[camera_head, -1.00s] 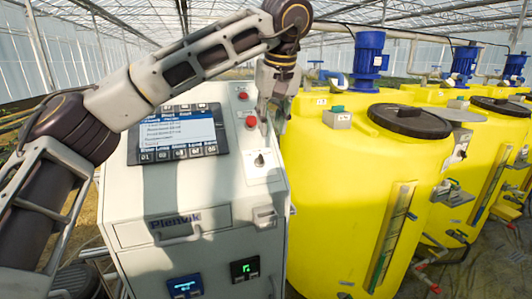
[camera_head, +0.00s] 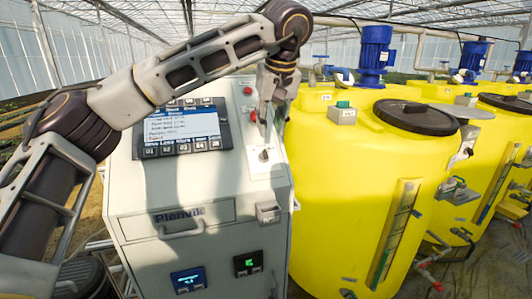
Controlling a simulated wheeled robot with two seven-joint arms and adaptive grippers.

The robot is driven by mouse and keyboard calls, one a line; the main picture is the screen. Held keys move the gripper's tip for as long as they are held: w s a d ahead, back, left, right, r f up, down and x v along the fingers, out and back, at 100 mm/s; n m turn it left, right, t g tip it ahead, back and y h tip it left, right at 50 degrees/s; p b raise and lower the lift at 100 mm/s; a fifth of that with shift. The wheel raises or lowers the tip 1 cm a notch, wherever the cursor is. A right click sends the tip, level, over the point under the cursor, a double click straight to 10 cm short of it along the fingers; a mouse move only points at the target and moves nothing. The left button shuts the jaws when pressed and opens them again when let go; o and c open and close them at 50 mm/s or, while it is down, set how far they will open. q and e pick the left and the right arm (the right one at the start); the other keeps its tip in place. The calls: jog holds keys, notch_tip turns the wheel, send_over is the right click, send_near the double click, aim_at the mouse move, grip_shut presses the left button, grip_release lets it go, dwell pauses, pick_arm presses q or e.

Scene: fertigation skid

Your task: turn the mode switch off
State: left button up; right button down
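The mode switch (camera_head: 264,155) is a small dark knob on a white plate, on the sloped top panel of the grey control cabinet (camera_head: 225,189). My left gripper (camera_head: 271,132) hangs down over the panel's right edge, just above and behind the switch in the picture. Its fingers point down and look slightly apart with nothing between them. I cannot tell the exact gap between the fingertips and the knob. My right gripper is not in the view.
Left of the switch is a screen with buttons (camera_head: 183,130). Red buttons (camera_head: 248,90) sit above it. A yellow tank (camera_head: 335,190) with a black lid (camera_head: 416,117) stands close on the right. The cabinet front has a handle (camera_head: 181,231) and two small displays (camera_head: 248,264).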

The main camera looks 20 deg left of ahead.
aim_at(266, 153)
pick_arm(q)
jog(key=x, duration=1)
jog(key=shift+w+f, duration=0.1)
jog(key=shift+f, duration=0.15)
grip_shut()
